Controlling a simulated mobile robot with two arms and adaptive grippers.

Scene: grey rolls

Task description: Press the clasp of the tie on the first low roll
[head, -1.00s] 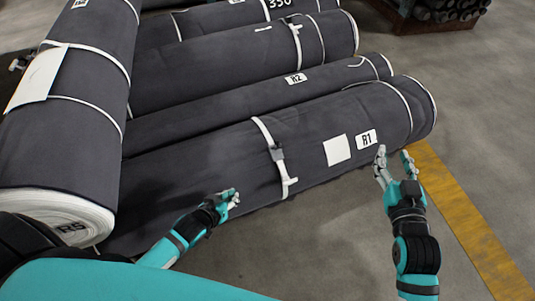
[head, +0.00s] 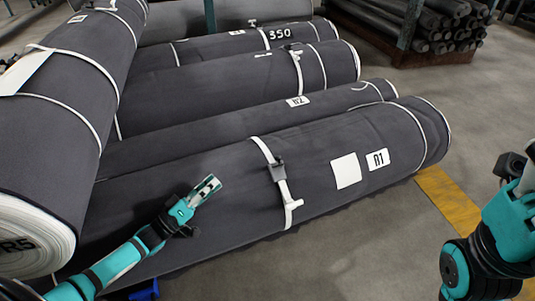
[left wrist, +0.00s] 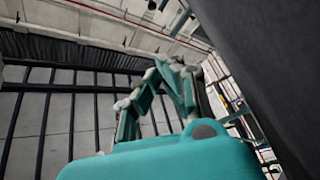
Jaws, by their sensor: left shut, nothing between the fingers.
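The first low roll is the dark grey front roll labelled R1 (head: 330,135). A white tie (head: 265,152) runs around it, with a grey clasp (head: 278,172) on the side facing me and a white tail below it. My left gripper (head: 212,186) is shut and empty. In the head view it appears left of the clasp and slightly lower, apart from it, with its tips pointing up and right. In the left wrist view its teal fingers (left wrist: 178,90) show against the ceiling, and the clasp does not show. My right arm is at the right edge, its fingers out of frame.
Roll R2 (head: 220,125) lies behind R1, with more tied rolls further back. Large roll R5 (head: 45,130) lies along the left. A rack of dark rolls (head: 425,30) stands at the back right. Open floor with a yellow stripe (head: 450,200) lies to the right.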

